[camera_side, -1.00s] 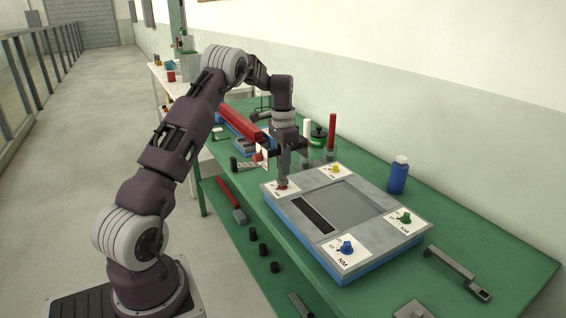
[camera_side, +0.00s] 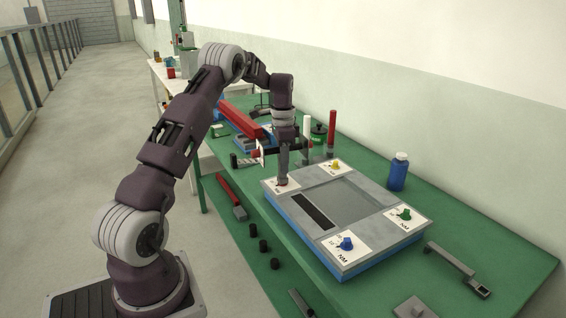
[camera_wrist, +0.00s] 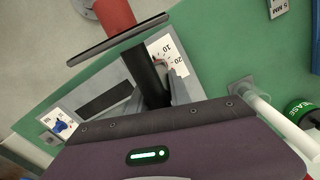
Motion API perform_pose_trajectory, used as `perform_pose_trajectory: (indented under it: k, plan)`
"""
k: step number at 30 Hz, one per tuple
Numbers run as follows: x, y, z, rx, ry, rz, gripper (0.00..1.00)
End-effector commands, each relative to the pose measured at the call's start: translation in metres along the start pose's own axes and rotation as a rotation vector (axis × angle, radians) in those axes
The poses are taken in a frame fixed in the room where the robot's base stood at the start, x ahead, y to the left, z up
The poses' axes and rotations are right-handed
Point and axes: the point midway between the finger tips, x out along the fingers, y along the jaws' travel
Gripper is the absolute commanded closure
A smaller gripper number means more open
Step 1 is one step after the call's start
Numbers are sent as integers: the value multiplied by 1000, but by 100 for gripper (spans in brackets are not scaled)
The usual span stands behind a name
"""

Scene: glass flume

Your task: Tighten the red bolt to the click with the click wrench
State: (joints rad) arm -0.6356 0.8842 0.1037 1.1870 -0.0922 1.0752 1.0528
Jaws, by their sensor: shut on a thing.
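My gripper (camera_side: 283,162) points down over the near-left corner of the grey and blue plate (camera_side: 345,262) and is shut on the click wrench. The wrench's red end (camera_side: 257,153) sticks out to the left of my gripper in the side view. In the wrist view the red end (camera_wrist: 112,14) shows at the top, beside a dark bar and a black shaft running toward a card marked 10 and 20. The red bolt (camera_side: 282,183) shows only as a little red right under the gripper's tip. Whether the wrench is seated on it I cannot tell.
Blue (camera_side: 346,244), green (camera_side: 404,214) and yellow (camera_side: 336,165) bolts stand on the other corners. A blue bottle (camera_side: 398,173) and a grey wrench-like tool (camera_side: 460,270) are to the right. Black sockets (camera_side: 263,245) and a red-handled tool (camera_side: 229,190) lie along the left.

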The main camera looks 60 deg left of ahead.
Motion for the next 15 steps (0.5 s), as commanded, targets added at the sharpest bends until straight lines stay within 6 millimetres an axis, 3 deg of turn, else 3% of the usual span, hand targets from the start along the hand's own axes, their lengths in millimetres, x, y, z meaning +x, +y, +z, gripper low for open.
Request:
perform_pose_trajectory:
  k: [4, 11, 15]
  plan:
    - [-1, 0, -1, 175, 3, -3, 100]
    - [-1, 0, -1, 198, 3, -3, 100]
    - [-2, 0, -1, 367, 5, -4, 100]
